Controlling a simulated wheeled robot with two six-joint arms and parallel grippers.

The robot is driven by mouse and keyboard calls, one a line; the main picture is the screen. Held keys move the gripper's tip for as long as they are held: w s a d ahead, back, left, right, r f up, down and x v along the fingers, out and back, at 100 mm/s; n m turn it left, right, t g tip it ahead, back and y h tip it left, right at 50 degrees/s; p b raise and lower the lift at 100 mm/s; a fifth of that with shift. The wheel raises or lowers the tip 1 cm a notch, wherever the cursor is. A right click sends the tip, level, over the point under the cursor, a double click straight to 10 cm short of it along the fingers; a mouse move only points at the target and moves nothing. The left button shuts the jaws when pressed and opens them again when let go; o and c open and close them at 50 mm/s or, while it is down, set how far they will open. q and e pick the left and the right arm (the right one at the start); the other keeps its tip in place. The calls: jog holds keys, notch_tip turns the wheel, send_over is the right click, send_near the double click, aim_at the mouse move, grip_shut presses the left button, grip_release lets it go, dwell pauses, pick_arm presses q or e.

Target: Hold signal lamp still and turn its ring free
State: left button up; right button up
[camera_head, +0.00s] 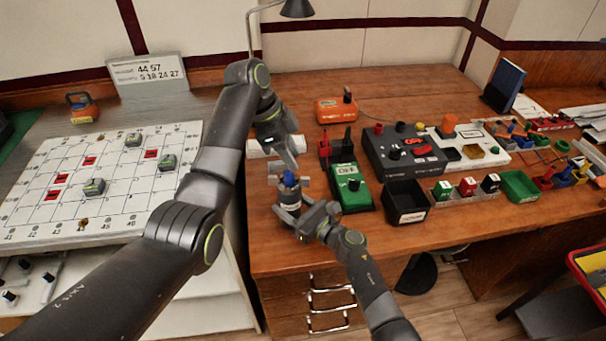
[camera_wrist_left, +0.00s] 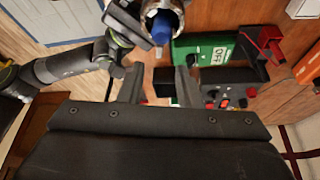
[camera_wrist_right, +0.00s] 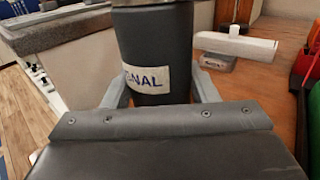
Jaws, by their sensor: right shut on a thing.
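The signal lamp (camera_head: 289,198) stands upright near the table's front left edge, a dark cylinder with a blue top. In the right wrist view its dark body (camera_wrist_right: 153,45) carries a white label reading "NAL", partly cut off. My right gripper (camera_head: 302,217) is shut on the body, one finger on each side. My left gripper (camera_head: 284,158) is open and empty, above and behind the lamp. In the left wrist view the blue top (camera_wrist_left: 161,29) sits inside a grey metallic ring (camera_wrist_left: 178,12), beyond my left fingertips (camera_wrist_left: 160,78) and apart from them.
A green box marked OFF (camera_head: 350,187) stands just right of the lamp, with a black bin (camera_head: 405,202) beyond. A white roll (camera_head: 262,146) lies behind, near my left gripper. A dark control box (camera_head: 404,150) and an orange box (camera_head: 336,111) stand farther back.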

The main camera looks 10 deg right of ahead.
aim_at(304, 177)
pick_arm(q)
jog(key=x, duration=0.7)
jog(key=shift+d, duration=0.1)
grip_shut()
